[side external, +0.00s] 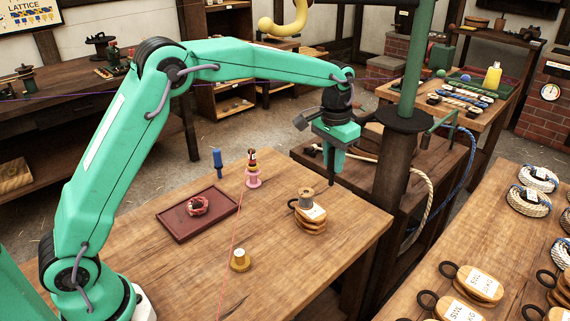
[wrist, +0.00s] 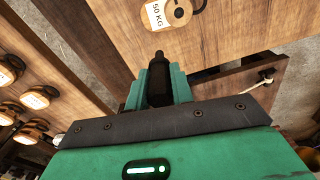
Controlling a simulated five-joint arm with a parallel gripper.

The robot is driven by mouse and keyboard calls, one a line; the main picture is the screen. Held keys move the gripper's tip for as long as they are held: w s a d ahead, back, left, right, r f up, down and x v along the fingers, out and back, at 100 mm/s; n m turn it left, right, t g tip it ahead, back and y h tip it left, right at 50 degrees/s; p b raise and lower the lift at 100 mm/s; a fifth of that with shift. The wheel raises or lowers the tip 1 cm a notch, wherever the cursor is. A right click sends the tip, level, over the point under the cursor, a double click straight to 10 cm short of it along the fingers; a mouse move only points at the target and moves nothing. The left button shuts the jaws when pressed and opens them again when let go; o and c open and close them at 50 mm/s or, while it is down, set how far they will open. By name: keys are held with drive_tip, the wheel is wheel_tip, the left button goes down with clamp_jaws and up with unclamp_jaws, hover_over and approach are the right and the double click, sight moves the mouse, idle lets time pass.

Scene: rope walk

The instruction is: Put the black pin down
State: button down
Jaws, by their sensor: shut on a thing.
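My gripper (side external: 335,163) hangs at the right, over the gap beyond the far right edge of the wooden table, pointing down. In the wrist view, my gripper (wrist: 158,85) is shut on the black pin (wrist: 159,65), whose dark body shows between the two green fingers. In the side view only a thin dark part of the black pin (side external: 331,178) shows below the fingers. It appears to be in the air, clear of the tabletop.
A green post (side external: 418,60) stands right of the gripper. The table's front right is clear.

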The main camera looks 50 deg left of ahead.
drive_tip(key=s+d, duration=0.6)
drive_tip(key=s, duration=0.6)
drive_tip(key=s+d+f, duration=0.1)
drive_tip(key=s+d, duration=0.5)
drive_tip(key=s, duration=0.6)
drive_tip(key=shift+s+d, duration=0.3)
drive_tip(key=shift+f, duration=0.15)
drive_tip(key=w+a+f, duration=0.7)
drive_tip(key=w, duration=0.2)
drive_tip(key=shift+a, duration=0.2)
drive_tip(key=shift+f, duration=2)
